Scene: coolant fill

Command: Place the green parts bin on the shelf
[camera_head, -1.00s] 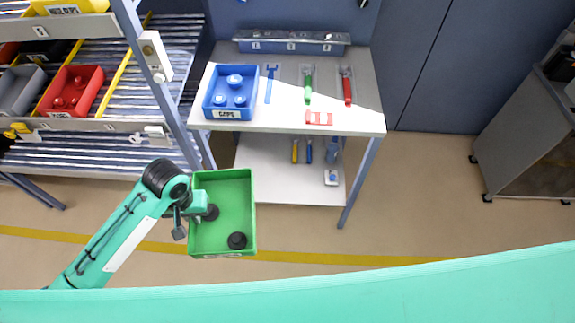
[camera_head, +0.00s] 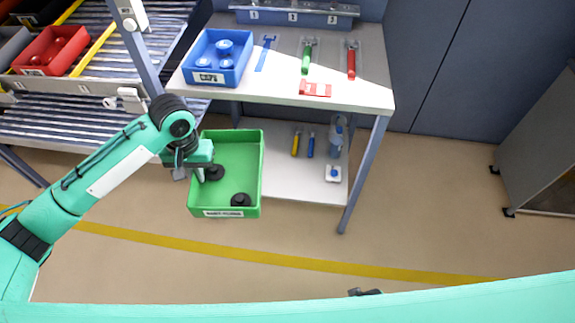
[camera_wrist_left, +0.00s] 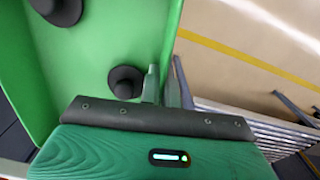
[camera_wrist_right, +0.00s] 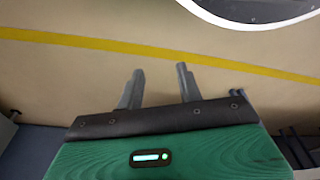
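The green parts bin (camera_head: 252,160) hangs in the air in front of the workbench, with dark knobbed parts inside and a label on its front. My left gripper (camera_head: 201,173) is shut on the bin's left wall. In the left wrist view the green bin (camera_wrist_left: 100,40) fills the upper left, its wall between the fingers (camera_wrist_left: 162,88). The shelf rack (camera_head: 85,122) with sloped roller levels stands at the left, beyond my left arm. My right gripper (camera_wrist_right: 160,82) is open and empty over the floor in the right wrist view.
The workbench (camera_head: 280,90) holds a blue bin (camera_head: 218,58), several tools and a red piece (camera_head: 315,88). A red bin (camera_head: 52,50) sits on the rack's upper level. A rack post (camera_head: 145,55) stands between rack and bench. A grey cabinet (camera_head: 545,150) stands right.

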